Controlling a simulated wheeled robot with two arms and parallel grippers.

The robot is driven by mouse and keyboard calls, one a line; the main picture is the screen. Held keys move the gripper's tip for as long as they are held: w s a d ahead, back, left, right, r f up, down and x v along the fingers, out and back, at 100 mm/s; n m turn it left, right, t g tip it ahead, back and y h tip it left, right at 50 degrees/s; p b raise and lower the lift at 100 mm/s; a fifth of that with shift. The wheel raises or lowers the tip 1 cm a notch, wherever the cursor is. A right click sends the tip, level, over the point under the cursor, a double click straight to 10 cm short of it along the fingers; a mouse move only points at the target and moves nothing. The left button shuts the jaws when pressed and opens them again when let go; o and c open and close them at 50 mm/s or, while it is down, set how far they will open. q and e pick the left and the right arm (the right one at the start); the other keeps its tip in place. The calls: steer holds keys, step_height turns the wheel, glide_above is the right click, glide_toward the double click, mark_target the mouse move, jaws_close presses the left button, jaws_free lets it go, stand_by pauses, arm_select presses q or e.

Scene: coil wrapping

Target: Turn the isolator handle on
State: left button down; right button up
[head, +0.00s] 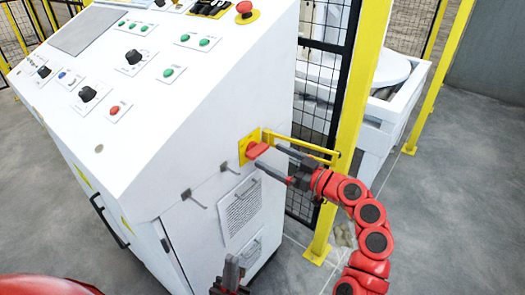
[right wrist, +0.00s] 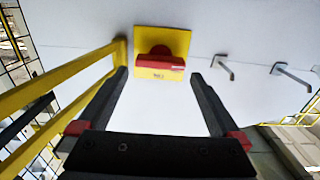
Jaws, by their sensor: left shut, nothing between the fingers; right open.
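The isolator handle (head: 257,150) is red on a yellow square plate (head: 243,148), on the side of the white control cabinet. In the right wrist view the red handle (right wrist: 160,62) lies horizontal across the yellow plate (right wrist: 181,40). My right gripper (head: 283,166) is open beside the handle; in the wrist view its two dark fingers (right wrist: 160,78) are spread to either side and below the handle, with nothing seen between them. My left gripper (head: 230,270) is shut and empty, low in front of the cabinet, away from the handle.
A yellow rail (head: 300,145) stands out from the cabinet close to my right gripper. A yellow post (head: 350,110) and black mesh fence stand behind it. Two hooks (right wrist: 222,64) (right wrist: 290,74) project from the cabinet side. The console top (head: 110,90) carries several knobs and buttons.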

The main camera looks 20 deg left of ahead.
mark_target(262, 152)
steer(key=shift+x, duration=2.2)
steer(key=shift+c, duration=0.2)
steer(key=c, duration=1)
